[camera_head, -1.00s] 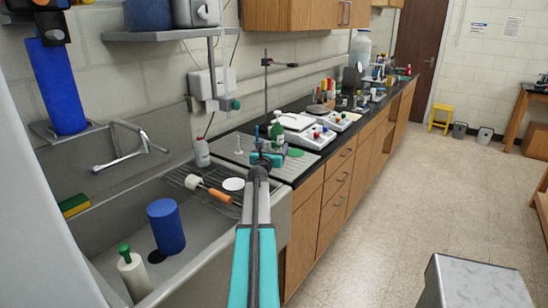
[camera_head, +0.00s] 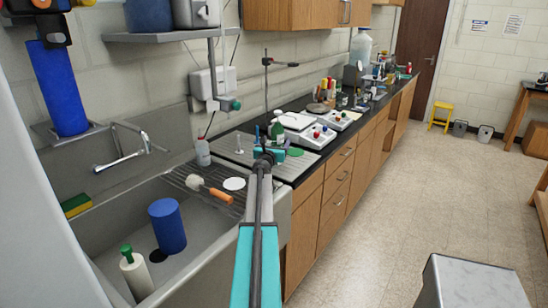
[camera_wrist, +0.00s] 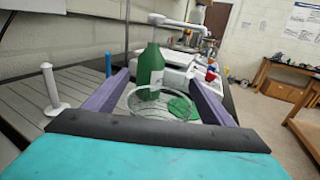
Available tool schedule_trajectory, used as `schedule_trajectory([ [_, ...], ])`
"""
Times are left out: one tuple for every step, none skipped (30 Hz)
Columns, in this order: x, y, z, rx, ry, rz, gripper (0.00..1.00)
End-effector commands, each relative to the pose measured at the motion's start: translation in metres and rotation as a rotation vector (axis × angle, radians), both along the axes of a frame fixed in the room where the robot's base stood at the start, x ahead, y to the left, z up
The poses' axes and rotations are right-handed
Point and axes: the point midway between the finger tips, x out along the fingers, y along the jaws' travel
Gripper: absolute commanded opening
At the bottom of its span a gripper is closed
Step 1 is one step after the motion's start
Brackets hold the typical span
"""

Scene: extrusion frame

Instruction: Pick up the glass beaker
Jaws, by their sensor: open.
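The glass beaker (camera_wrist: 163,118) shows in the wrist view as a clear round vessel with an open rim, seen from above. It stands on the grey ribbed drainboard and lies between the two purple fingers of my gripper (camera_wrist: 158,78). The fingers are apart, one on each side of it; I cannot tell whether either touches the glass. Its lower part is hidden behind the dark edge of my gripper. In the head view my gripper (camera_head: 268,154) is over the drainboard, and the beaker is not clearly visible there.
A green bottle (camera_wrist: 150,68) stands just behind the beaker, with a green flat piece (camera_wrist: 183,107) at its right. A white stand (camera_wrist: 51,88) and a blue-topped item (camera_wrist: 108,64) are on the left. The sink (camera_head: 205,237) lies left of my arm.

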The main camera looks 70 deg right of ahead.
Motion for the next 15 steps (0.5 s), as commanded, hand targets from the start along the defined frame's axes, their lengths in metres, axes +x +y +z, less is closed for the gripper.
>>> schedule_trajectory([
  [-0.0002, 0.0000, 0.0000, 0.000, 0.000, 0.000, 0.77],
  [-0.0002, 0.0000, 0.0001, 0.000, 0.000, 0.000, 0.77],
  [-0.0003, 0.0000, 0.0001, 0.000, 0.000, 0.000, 0.77],
  [-0.0003, 0.0000, 0.0001, 0.000, 0.000, 0.000, 0.77],
  [-0.0003, 0.0000, 0.0001, 0.000, 0.000, 0.000, 0.77],
  [-0.0004, -0.0001, 0.0001, 0.000, 0.000, -0.001, 0.77],
  [-0.0004, -0.0001, 0.0001, 0.000, 0.000, -0.001, 0.72],
  [-0.0004, -0.0001, 0.0001, 0.000, 0.000, -0.001, 0.67],
  [-0.0005, -0.0002, 0.0001, 0.000, 0.000, -0.001, 0.60],
  [-0.0005, -0.0002, 0.0001, 0.000, 0.000, -0.001, 0.55],
  [-0.0005, -0.0002, 0.0001, 0.000, 0.000, -0.001, 0.50],
  [-0.0006, -0.0002, 0.0001, 0.000, 0.000, -0.001, 0.43],
  [-0.0006, -0.0002, 0.0001, 0.000, 0.000, -0.001, 0.38],
  [-0.0006, -0.0002, 0.0001, 0.000, 0.000, -0.001, 0.33],
  [-0.0006, -0.0002, 0.0001, 0.000, 0.000, -0.001, 0.26],
])
